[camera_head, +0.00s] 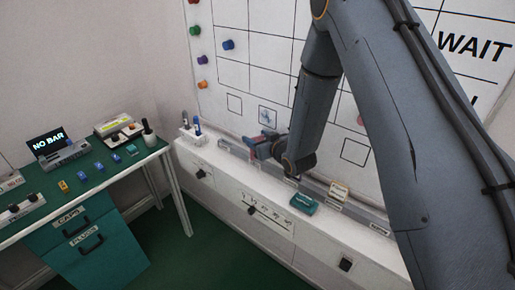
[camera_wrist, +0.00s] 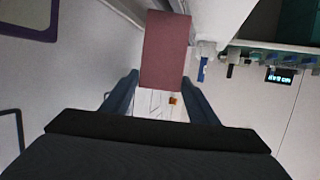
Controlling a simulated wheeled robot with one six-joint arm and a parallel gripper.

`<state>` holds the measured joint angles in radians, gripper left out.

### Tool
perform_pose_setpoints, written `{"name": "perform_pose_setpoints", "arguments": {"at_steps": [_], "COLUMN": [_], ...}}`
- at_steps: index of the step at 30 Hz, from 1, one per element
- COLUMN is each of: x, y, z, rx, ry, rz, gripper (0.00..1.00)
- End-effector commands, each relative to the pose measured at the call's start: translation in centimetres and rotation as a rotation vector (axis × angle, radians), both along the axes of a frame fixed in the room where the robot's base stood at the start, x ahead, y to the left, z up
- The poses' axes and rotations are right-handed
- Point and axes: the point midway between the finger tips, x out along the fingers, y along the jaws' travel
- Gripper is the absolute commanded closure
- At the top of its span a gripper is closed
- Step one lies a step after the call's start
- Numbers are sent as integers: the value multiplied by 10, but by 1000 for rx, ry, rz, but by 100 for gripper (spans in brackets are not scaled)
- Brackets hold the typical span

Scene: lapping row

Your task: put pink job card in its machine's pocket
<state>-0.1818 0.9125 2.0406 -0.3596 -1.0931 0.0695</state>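The pink job card (camera_wrist: 165,48) looks dull red in the wrist view and sits between my two fingertips. My gripper (camera_wrist: 161,82) appears shut on its sides, and the card's far end sticks out beyond the fingers. In the head view my gripper (camera_head: 262,144) is at the whiteboard's lower edge, above the ledge, with a small reddish piece of the card (camera_head: 249,141) showing. A row of clear, labelled pockets (camera_head: 235,151) runs along the ledge below and beside my gripper. My arm hides part of this row, and the labels are too small to read.
A teal block (camera_head: 304,203) and a cream item (camera_head: 338,190) are on the ledge to the right. A pen holder (camera_head: 191,134) stands at its left end. The whiteboard (camera_head: 262,50) carries coloured magnets. A green bench (camera_head: 95,170) stands left, with clear floor between.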

Motion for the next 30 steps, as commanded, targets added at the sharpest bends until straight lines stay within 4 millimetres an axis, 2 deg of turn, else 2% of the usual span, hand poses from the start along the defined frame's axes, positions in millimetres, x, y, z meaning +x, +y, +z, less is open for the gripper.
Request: {"name": "perform_pose_setpoints", "arguments": {"at_steps": [1,4,6,21,30], "x": [0,0,0,-3,-3], "y": [0,0,0,3,3], "z": [0,0,0,7,47], "rx": [0,0,0,0,1], "ry": [0,0,-1,-2,-4], "rz": [0,0,0,1,2], "gripper": [56,72,79,79,79]}}
